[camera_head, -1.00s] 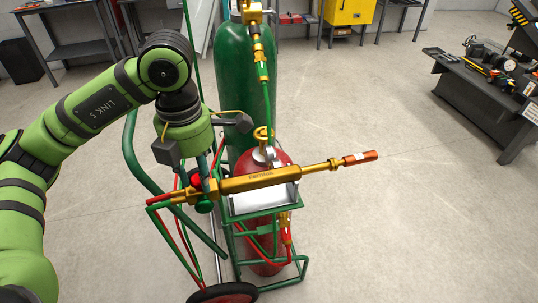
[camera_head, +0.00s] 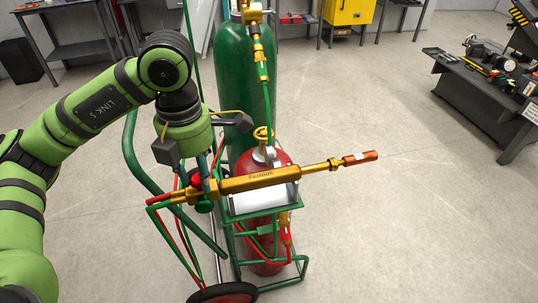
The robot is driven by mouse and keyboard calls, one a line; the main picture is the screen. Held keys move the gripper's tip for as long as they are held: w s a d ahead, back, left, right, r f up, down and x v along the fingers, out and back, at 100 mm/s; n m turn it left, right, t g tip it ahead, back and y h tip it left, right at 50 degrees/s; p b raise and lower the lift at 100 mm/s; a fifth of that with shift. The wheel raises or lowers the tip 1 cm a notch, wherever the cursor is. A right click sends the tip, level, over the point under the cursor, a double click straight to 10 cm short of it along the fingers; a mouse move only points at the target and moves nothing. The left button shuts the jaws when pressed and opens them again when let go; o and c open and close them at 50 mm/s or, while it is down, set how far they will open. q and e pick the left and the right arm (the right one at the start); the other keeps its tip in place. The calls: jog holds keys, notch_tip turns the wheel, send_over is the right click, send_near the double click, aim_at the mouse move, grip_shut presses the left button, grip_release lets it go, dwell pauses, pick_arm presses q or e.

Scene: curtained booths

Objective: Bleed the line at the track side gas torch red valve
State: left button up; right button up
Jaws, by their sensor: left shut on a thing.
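The gas torch (camera_head: 262,182) is a brass-coloured body with a copper tip pointing right, lying across the cart's metal tray (camera_head: 262,203). At its left end are a red valve (camera_head: 196,180) and a green valve (camera_head: 204,206). Red and green hoses run down from that end. My left gripper (camera_head: 207,180) reaches down from above at the red valve and is shut there; the fingers partly hide the valve. My right gripper is not in view.
A green cylinder (camera_head: 243,75) and a red cylinder (camera_head: 268,158) stand on the green-framed cart (camera_head: 140,160) behind the torch. A dark bench (camera_head: 480,100) with tools stands at the right. A yellow cabinet (camera_head: 348,12) is at the back.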

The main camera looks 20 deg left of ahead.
pick_arm(q)
jog(key=shift+f, duration=0.1)
jog(key=m, duration=0.2)
jog(key=shift+m+b, duration=0.35)
jog(key=shift+m, duration=0.05)
jog(key=m, duration=0.3)
jog(key=m+b, duration=0.1)
jog(key=m, duration=0.2)
jog(key=shift+m, duration=0.3)
jog(key=m, duration=0.3)
jog(key=shift+m, duration=0.3)
jog(key=o, duration=1.2)
jog(key=shift+c, duration=0.2)
